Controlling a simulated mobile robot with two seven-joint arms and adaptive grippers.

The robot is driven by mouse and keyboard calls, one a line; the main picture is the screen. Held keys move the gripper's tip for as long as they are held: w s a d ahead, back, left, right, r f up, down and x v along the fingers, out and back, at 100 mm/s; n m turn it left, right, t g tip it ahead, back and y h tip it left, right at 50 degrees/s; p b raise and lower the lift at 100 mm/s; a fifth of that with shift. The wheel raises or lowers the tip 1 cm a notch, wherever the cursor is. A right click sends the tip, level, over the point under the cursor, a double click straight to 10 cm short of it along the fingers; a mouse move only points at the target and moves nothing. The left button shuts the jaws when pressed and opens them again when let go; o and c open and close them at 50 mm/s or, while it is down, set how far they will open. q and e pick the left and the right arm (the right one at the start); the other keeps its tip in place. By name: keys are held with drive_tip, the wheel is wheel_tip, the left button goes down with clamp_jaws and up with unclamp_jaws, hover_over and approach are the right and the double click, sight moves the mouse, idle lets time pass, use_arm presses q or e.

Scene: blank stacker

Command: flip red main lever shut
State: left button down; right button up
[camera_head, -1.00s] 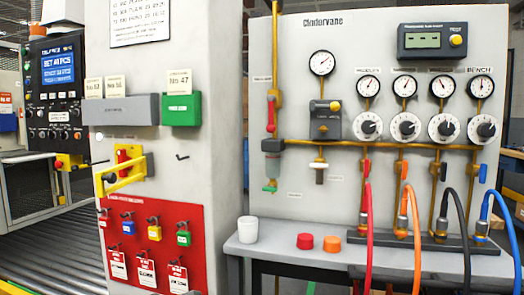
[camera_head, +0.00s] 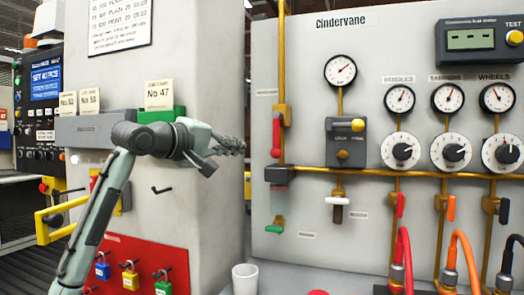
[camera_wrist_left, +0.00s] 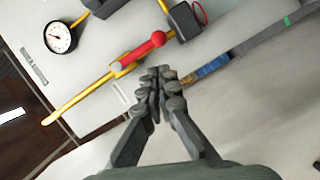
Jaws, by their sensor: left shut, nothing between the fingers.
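The red lever (camera_head: 277,138) hangs upright along the vertical yellow pipe on the Cindervane panel, below a brass valve body (camera_head: 282,117). In the left wrist view the red lever (camera_wrist_left: 142,52) lies in line with the yellow pipe, just beyond the fingertips. My left gripper (camera_head: 241,146) is shut and empty, a little left of the lever in the head view. In the wrist view its fingertips (camera_wrist_left: 158,76) are together, close to the lever; I cannot tell whether they touch it. My right gripper is not in view.
A grey box (camera_head: 277,174) sits on the pipe below the lever, with a green-handled valve (camera_head: 277,226) under it. A gauge (camera_head: 340,70) and a dark regulator box (camera_head: 346,141) are to the right. The grey pillar (camera_head: 210,80) stands left, behind my arm.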

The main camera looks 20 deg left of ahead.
sight(277, 135)
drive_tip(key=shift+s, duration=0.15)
use_arm(q)
drive_tip(key=p+x, duration=0.1)
drive_tip(key=x, duration=0.9)
drive_tip(key=shift+p, duration=0.4)
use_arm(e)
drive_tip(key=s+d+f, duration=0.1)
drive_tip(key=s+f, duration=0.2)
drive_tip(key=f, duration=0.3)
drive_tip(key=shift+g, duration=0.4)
use_arm(q)
drive_tip(key=shift+s+f, duration=0.1)
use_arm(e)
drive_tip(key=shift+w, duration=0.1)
